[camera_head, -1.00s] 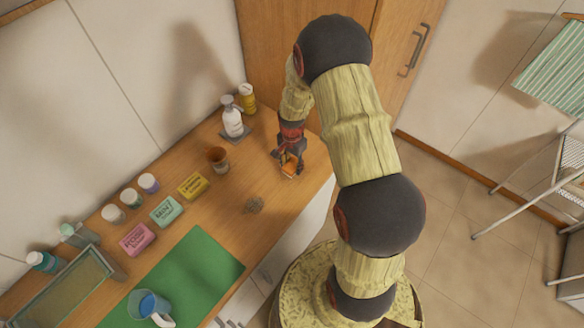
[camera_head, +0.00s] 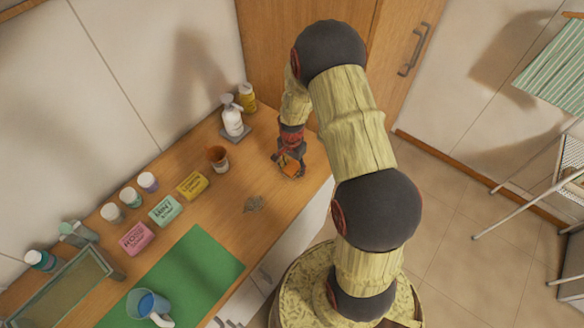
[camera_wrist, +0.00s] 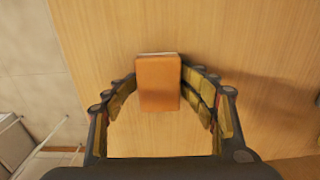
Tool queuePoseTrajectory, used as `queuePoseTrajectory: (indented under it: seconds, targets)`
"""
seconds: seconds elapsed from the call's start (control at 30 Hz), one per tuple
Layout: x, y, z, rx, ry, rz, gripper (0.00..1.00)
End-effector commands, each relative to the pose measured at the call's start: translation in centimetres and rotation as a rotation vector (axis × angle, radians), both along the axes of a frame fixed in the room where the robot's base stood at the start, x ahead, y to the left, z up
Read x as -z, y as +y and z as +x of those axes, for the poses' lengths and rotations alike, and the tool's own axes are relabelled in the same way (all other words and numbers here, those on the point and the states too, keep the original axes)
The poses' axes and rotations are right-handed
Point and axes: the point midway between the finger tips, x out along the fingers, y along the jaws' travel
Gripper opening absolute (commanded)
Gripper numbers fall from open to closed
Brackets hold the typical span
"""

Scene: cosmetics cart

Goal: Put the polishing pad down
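The polishing pad is a small orange block with a pale far edge, seen in the wrist view (camera_wrist: 158,84) between my fingertips. My gripper (camera_wrist: 158,76) has a fingertip close against each side of the pad and appears shut on it. In the head view my gripper (camera_head: 290,164) is over the right end of the wooden counter, and the orange pad (camera_head: 290,171) shows at its fingers. I cannot tell whether the pad's underside touches the wood.
The wooden counter (camera_head: 232,219) is bare around my gripper. A brown cup (camera_head: 218,158), a white pump bottle (camera_head: 232,120), a yellow bar (camera_head: 192,185) and a green mat (camera_head: 200,262) stand or lie further off.

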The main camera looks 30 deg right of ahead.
Motion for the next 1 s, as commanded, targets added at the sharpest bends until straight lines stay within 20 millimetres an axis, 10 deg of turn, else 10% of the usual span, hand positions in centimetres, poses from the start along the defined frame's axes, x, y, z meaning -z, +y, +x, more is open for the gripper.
queuePoseTrajectory:
  seconds: [0.63,1.0]
  targets:
    - [-0.1,0.2,-0.7,0.0,0.015,0.004,0.55]
    - [-7.1,0.0,-0.3,0.0,0.004,0.001,0.55]
